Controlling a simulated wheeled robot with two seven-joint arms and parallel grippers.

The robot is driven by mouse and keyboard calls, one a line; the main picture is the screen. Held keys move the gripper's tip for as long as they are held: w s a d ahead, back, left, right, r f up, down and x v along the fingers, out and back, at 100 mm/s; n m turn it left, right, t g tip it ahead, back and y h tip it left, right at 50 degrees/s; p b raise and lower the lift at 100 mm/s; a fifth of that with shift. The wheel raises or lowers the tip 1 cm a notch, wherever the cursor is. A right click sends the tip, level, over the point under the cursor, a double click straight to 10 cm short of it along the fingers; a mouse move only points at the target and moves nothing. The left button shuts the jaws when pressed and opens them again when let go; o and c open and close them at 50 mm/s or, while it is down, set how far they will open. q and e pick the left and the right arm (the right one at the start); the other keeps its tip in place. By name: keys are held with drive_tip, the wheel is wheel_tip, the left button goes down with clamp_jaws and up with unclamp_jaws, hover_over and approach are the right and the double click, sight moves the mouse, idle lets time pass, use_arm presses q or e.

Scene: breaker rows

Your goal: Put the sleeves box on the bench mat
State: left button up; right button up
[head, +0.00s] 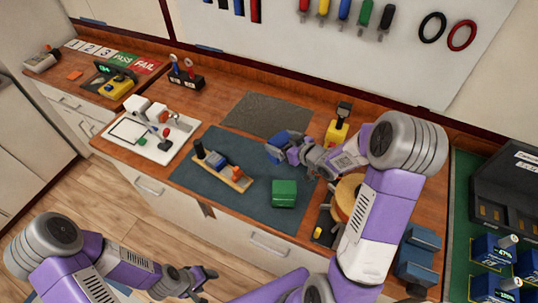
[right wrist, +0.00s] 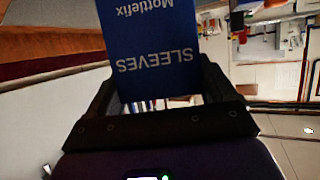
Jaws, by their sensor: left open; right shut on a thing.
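The sleeves box is a blue box marked "SLEEVES" (right wrist: 155,55) in the right wrist view, where it sits between both fingers. My right gripper (right wrist: 155,95) is shut on it. In the head view the sleeves box (head: 277,149) shows at the tip of my right gripper (head: 291,150), over the upper right part of the bench mat. Its height above the mat is hard to tell. The bench mat (head: 240,212) is a dark blue-grey sheet on the wooden bench. My left gripper (head: 207,279) is open and empty, low in front of the bench.
A green box (head: 284,193) and a wooden rail with parts (head: 236,181) are on the mat. A dark grey sheet (head: 258,114) lies behind it. A yellow tool (head: 337,130) and a round wooden thing (head: 346,196) stand to the right. The mat's front left is clear.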

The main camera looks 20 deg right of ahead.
drive_tip(key=shift+f+b, duration=0.4)
drive_tip(key=shift+f, duration=2.4)
drive_tip(key=shift+f, duration=0.15)
drive_tip(key=o, duration=1.1)
drive_tip(key=shift+f, duration=0.1)
drive_tip(key=shift+r, duration=0.3)
drive_tip(key=v, duration=0.7)
drive_tip(key=shift+s, duration=0.25)
drive_tip(key=shift+p, duration=0.3)
